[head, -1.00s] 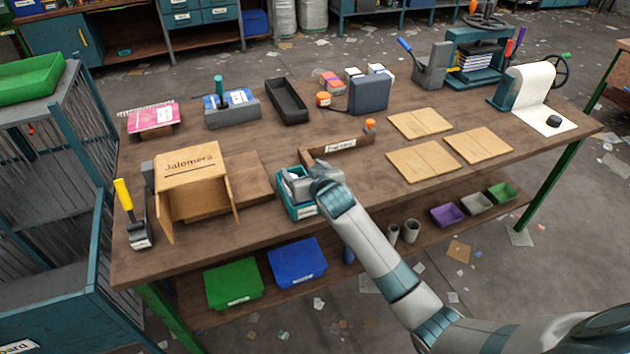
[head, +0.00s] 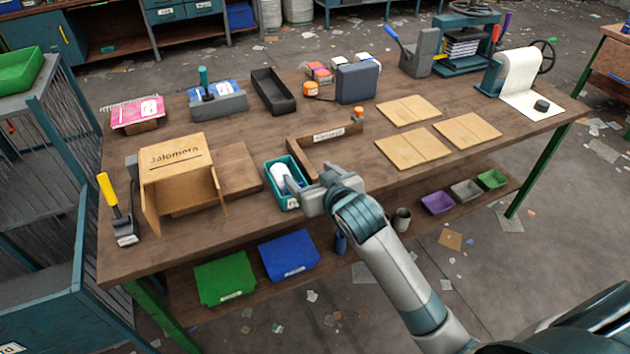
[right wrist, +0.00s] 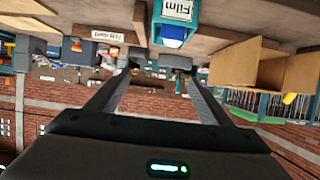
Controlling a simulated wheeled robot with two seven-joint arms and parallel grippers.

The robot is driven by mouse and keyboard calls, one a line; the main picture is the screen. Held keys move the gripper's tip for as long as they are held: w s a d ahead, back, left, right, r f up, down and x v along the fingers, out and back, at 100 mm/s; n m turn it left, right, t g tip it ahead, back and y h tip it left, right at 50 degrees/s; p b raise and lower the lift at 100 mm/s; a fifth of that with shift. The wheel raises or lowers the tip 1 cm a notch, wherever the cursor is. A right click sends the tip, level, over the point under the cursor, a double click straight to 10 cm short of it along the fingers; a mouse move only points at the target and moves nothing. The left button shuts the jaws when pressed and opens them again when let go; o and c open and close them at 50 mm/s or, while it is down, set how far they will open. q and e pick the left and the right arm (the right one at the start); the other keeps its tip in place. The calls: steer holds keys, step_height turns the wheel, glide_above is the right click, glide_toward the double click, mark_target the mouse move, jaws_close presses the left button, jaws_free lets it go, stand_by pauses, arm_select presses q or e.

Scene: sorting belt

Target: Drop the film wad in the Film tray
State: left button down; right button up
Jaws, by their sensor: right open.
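The Film tray (head: 272,186) is a small teal open box near the front edge of the table. The film wad (head: 280,174) is a whitish lump lying inside it. My right gripper (head: 314,180) is open and empty, just right of the tray, with one finger close to the tray's right side. The right wrist view looks upside down and shows the labelled Film tray (right wrist: 157,22) at the top, with a pale part of the wad (right wrist: 173,42) at its opening. The open fingers (right wrist: 158,76) have nothing between them. My left gripper is out of view.
A wooden corner frame (head: 305,163) with a label stands just behind the gripper. A cardboard box (head: 178,160) marked Jalomera stands to the left. Flat cardboard sheets (head: 410,148) lie to the right. Green (head: 225,278) and blue (head: 289,255) bins sit on the lower shelf.

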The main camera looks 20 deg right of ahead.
steer(key=shift+v, duration=1.4)
steer(key=s+d+f+g, duration=0.1)
steer(key=s+f+g, duration=0.1)
steer(key=f, duration=1.4)
steer(key=s+f+g, duration=0.2)
steer(key=f+g, duration=0.1)
steer(key=f, duration=1.3)
steer(key=s+d+f+n+g, duration=0.1)
steer(key=s+f, duration=0.3)
steer(key=f, duration=0.3)
steer(key=s+f+g, duration=0.1)
steer(key=s+f, duration=0.4)
steer(key=f, duration=0.2)
steer(key=s+f+g, duration=0.3)
steer(key=s+f, duration=1)
steer(key=s, duration=0.3)
steer(key=s+f+g, duration=0.1)
steer(key=s+f, duration=0.1)
steer(key=s, duration=0.6)
steer(key=s+f, duration=0.3)
steer(key=s, duration=0.5)
steer(key=s+f+n+g, duration=0.1)
steer(key=s+f, duration=0.2)
steer(key=s, duration=0.6)
steer(key=shift+d+f+g, duration=0.25)
steer(key=shift+d+g, duration=0.05)
steer(key=shift+d, duration=0.05)
